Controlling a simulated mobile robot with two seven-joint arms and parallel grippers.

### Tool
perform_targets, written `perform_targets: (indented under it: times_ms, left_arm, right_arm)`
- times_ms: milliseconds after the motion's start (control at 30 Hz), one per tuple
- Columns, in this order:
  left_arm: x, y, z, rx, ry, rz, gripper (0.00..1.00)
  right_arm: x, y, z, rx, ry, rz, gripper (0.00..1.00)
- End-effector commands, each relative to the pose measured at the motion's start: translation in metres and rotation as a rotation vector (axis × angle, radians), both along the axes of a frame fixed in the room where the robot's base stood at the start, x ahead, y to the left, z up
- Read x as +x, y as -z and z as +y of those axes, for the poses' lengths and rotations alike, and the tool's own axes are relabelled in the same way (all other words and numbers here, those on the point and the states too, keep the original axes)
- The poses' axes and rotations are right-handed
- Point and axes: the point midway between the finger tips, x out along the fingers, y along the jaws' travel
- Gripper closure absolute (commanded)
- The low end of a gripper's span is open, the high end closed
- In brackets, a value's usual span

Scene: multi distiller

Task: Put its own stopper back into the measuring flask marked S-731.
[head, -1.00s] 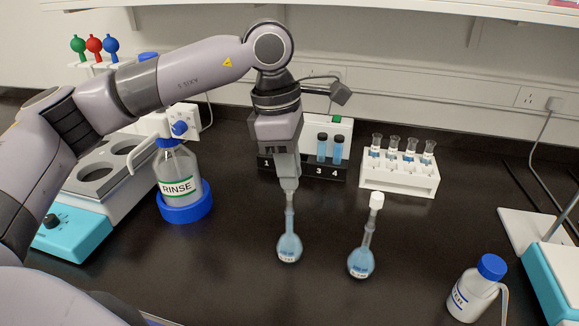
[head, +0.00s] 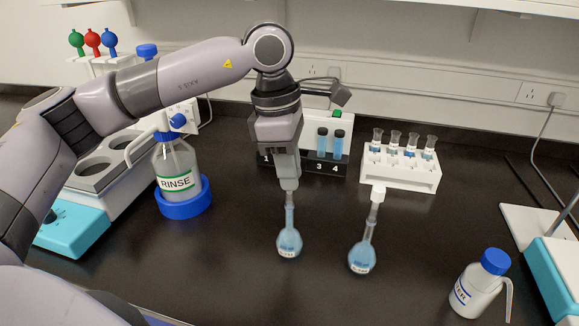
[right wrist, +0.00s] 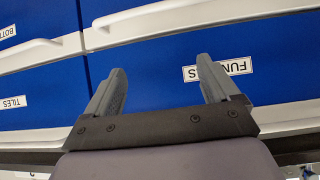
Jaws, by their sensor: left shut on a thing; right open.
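A measuring flask (head: 289,243) with blue liquid stands upright on the dark bench, below my left gripper (head: 289,187). The left gripper points down at the top of its neck and is shut on a stopper that the fingers hide. I cannot tell whether the stopper sits in the neck. A second measuring flask (head: 362,257) with blue liquid stands to the right, with a white stopper (head: 378,194) on its neck. Both labels are too small to read. My right gripper (right wrist: 160,68) is open and empty in the right wrist view, facing blue drawers.
A RINSE bottle (head: 176,170) stands in a blue ring at left. Behind are a dark vial rack (head: 320,170) and a white rack (head: 400,178) with glass tubes. A wash bottle (head: 477,290) stands front right. Bench between the flasks and wash bottle is clear.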

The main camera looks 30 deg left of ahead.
Motion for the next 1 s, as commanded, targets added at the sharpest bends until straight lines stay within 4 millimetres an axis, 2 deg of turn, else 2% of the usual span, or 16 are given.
perform_targets:
  times_ms: [567,600,667,1000]
  left_arm:
    - [0.0000,0.0061,0.0000,0.000,0.000,0.000,1.00]
    - [0.0000,0.0061,0.0000,0.000,0.000,0.000,0.68]
    - [0.0000,0.0062,0.0000,0.000,0.000,0.000,0.51]
    - [0.0001,0.0026,0.0005,0.000,0.000,-0.001,0.51]
  right_arm:
    - [-0.0002,0.0052,0.0000,0.000,0.000,0.001,0.12]
    - [-0.0002,0.0052,0.0000,0.000,0.000,0.001,0.12]
    - [-0.0002,0.0052,0.0000,0.000,0.000,0.001,0.12]
    - [-0.0003,0.0058,-0.0001,0.000,0.000,0.001,0.12]
